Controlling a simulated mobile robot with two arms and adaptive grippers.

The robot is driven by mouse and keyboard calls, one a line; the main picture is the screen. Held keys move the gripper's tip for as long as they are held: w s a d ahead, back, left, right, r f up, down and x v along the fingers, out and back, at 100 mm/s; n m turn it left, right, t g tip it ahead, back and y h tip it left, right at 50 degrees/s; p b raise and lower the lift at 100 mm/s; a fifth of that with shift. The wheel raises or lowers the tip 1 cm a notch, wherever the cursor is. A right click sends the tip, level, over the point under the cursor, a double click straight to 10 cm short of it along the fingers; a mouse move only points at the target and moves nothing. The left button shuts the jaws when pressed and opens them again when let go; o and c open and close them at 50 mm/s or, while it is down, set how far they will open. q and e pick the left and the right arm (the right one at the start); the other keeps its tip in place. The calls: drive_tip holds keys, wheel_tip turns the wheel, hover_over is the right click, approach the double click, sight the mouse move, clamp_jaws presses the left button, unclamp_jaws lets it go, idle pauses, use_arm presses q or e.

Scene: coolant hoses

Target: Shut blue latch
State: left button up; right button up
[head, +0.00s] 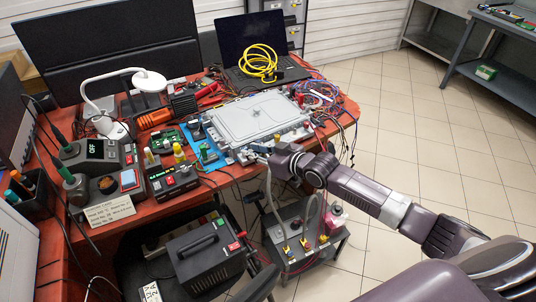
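A large flat grey metal case (258,118) lies on the red table. At its front edge is a row of small fittings, where pale hoses (268,190) come up from a unit below. My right gripper (262,157) is at this front edge, reaching in from the right, with its fingertips close to the fittings. A small bluish part (257,147) shows just beyond the fingertips; I cannot tell whether it is the blue latch or whether it is touched. The fingers are too small and covered to read their opening. My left gripper is out of view.
A blue mat (199,148), soldering station (97,152), white lamp (150,81) and laptop (252,38) crowd the table. Loose coloured wires (335,105) lie right of the case. Tiled floor at right is clear.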

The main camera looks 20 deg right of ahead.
drive_tip(key=v, duration=0.9)
drive_tip(key=shift+w, duration=0.1)
